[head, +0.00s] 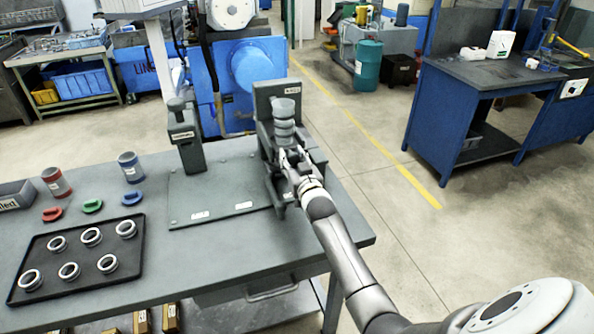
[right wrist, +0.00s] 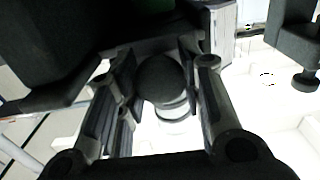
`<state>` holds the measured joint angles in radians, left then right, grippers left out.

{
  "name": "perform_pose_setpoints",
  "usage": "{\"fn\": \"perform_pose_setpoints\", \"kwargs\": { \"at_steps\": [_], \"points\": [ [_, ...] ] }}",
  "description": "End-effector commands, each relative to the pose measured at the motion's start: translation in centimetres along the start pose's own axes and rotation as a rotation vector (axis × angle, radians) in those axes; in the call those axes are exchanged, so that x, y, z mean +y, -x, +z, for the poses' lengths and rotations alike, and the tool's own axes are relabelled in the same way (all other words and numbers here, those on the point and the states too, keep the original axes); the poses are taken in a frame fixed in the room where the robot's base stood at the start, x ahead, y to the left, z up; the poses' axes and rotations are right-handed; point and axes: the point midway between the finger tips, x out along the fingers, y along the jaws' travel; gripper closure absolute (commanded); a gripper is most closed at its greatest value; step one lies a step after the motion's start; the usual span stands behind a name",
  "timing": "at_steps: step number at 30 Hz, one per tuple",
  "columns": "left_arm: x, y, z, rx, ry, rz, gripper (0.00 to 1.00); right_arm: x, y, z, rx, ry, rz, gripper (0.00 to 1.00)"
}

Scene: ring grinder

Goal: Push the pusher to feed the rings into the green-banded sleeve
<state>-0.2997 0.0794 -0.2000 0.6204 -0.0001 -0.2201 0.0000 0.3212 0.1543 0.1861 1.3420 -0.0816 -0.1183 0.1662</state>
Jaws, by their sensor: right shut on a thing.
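My right gripper (head: 284,158) is at the grey fixture (head: 264,96) near the table's right end. In the right wrist view its fingers (right wrist: 165,100) close around a dark round knob (right wrist: 160,80), which looks like the pusher's end. Pale ring-like bands (right wrist: 172,108) show just below the knob. A grey stepped cylinder (head: 284,108) stands upright on the fixture above the gripper. I cannot make out a green-banded sleeve; only a dim green patch (right wrist: 150,4) shows at the top of the wrist view. My left gripper is out of view.
A black tray (head: 75,285) holds several silver rings. Red-banded (head: 57,183) and blue-banded (head: 131,167) sleeves stand behind red, green (head: 92,206) and blue small parts. A second grey post (head: 185,135) stands left of the fixture.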

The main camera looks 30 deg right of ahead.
Motion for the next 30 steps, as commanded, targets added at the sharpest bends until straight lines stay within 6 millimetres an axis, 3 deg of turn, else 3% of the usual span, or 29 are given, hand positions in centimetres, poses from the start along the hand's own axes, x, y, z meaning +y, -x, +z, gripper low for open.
{"fn": "perform_pose_setpoints", "kwargs": {
  "at_steps": [11, 30],
  "points": [
    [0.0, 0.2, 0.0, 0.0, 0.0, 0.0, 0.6, 0.0, 0.1, -0.4, 0.006, 0.0, 0.0, 0.89],
    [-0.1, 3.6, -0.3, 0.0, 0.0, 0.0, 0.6, 0.0, 4.5, -0.4, 0.002, 0.0, 0.0, 0.89]
  ]
}}
